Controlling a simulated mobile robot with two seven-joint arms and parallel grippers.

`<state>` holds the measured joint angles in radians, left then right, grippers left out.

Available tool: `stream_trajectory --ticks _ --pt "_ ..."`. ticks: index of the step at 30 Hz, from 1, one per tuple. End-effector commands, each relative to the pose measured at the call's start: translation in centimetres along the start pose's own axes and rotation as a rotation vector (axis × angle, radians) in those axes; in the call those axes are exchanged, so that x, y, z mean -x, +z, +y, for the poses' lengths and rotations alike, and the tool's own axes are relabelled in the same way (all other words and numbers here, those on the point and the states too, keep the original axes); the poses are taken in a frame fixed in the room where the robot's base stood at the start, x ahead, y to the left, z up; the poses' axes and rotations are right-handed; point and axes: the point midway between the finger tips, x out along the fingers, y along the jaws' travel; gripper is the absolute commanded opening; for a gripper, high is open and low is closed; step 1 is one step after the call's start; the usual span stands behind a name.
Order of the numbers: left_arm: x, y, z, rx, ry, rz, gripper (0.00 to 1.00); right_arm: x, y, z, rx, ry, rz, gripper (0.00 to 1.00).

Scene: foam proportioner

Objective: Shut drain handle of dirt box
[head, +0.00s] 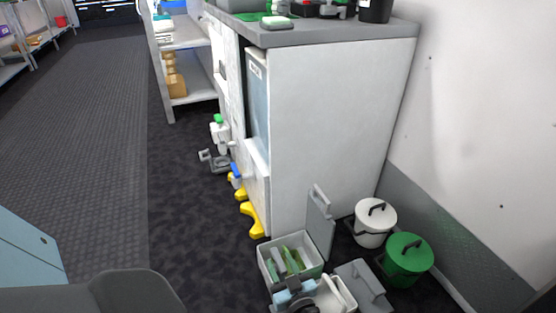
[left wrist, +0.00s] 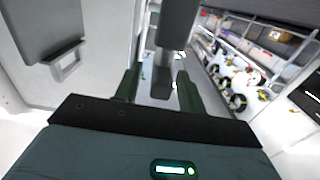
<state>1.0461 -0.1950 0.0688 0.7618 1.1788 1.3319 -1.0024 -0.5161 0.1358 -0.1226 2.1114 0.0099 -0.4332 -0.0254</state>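In the head view, small fittings stick out low from the left side of the white cabinet (head: 335,130). They include a white part with a green top (head: 218,128), a grey bracket-like part (head: 216,160) and a small blue handle (head: 236,170) above yellow feet (head: 250,220). I cannot tell for certain which is the dirt box or its drain handle. In the left wrist view, my left gripper (left wrist: 158,88) has two dark green fingers standing apart. A dark grey bar shows between them; contact cannot be judged. My right gripper is not in view.
Open bins (head: 290,258), a white lidded bucket (head: 375,222) and a green one (head: 405,260) stand at the cabinet's near end. A shelf (head: 190,75) stands behind. Dark floor (head: 185,200) left of the cabinet is clear. A light blue panel (head: 28,245) is at lower left.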

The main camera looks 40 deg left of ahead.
Motion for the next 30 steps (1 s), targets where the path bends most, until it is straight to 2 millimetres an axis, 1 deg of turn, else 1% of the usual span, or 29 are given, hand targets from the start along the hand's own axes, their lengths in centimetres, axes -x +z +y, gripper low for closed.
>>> stream_trajectory --ticks 1,6,9,17,26,30 --pt "-0.8 0.0 0.0 -0.001 0.000 0.002 0.40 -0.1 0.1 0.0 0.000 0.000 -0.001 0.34" --pt "-2.3 0.1 0.0 -0.001 0.000 0.001 0.40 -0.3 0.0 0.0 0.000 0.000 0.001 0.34" --pt "-2.7 0.0 0.0 0.000 0.001 0.001 0.40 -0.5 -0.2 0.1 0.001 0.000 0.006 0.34" --pt "-2.7 0.0 0.0 0.000 0.001 0.000 0.40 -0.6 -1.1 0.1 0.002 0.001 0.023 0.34" --pt "-2.7 0.0 0.0 0.000 0.001 0.000 0.01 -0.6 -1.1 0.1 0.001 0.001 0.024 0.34" --pt "-2.7 0.0 0.0 0.000 0.003 0.000 0.00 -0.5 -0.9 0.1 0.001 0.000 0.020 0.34"
